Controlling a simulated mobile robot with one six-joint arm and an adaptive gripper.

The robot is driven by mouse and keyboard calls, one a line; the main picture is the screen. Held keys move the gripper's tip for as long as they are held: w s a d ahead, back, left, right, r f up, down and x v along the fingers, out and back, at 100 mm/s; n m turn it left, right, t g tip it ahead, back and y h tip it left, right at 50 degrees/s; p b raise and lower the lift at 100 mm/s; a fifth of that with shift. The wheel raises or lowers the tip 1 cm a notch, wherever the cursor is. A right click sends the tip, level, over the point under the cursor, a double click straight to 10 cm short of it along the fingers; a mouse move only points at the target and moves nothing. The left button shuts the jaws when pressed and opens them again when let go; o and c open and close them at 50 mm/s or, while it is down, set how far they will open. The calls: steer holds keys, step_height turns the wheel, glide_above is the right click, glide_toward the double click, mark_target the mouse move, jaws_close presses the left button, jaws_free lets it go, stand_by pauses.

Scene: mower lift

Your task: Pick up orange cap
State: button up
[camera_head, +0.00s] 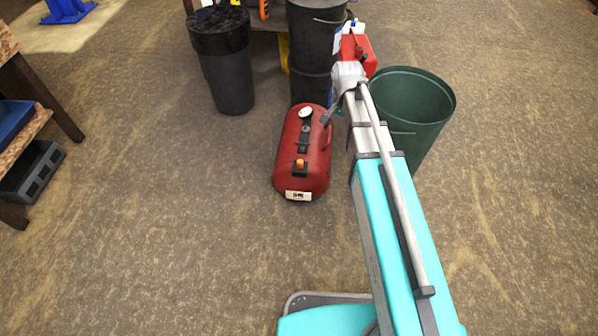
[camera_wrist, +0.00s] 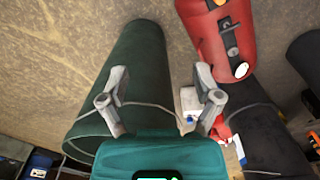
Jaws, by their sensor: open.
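A small orange cap (camera_head: 299,163) is on top of a red cylindrical tank (camera_head: 315,160) lying on the floor. A white round gauge (camera_head: 305,112) is near the tank's far end. The tank also shows at the upper right of the wrist view (camera_wrist: 206,40); the cap is not clear there. My gripper (camera_wrist: 160,74) is open, with nothing between its fingers. In the head view I cannot clearly make out the gripper's fingers at the end of my arm.
A green bin (camera_head: 420,100) stands right of the tank, partly behind my arm. Black bins (camera_head: 228,75) stand behind. A red item (camera_head: 365,52) is near my arm's far end. A shelf unit (camera_head: 45,85) is at left. The floor in front of the tank is clear.

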mark_target(301, 161)
steer(key=w+a+f+m+b, duration=0.3)
steer(key=w+a+f+b, duration=0.2)
steer(key=f+b, duration=0.5)
steer(key=w+a+f+m+b, duration=0.2)
steer(key=w+a+f+b, duration=0.4)
steer(key=a+f+b, duration=0.2)
steer(key=shift+w+a+f+m+b, duration=0.2)
steer(key=shift+f+m+b, duration=0.2)
steer(key=shift+f+b, duration=1)
steer(key=shift+d+f+p, duration=0.1)
steer(key=shift+f+p, duration=0.25)
steer(key=shift+f, duration=0.1)
step_height(301, 161, down, 8)
steer(key=b, duration=0.8)
steer(key=shift+f, duration=0.25)
steer(key=shift+f+b, duration=0.1)
steer(key=shift+b, duration=0.25)
steer(key=shift+w+d+f+b, duration=0.1)
steer(key=shift+f+b, duration=1.15)
steer(key=shift+d+f+b, duration=0.1)
steer(key=shift+f+b, duration=1.1)
steer(key=shift+f, duration=0.05)
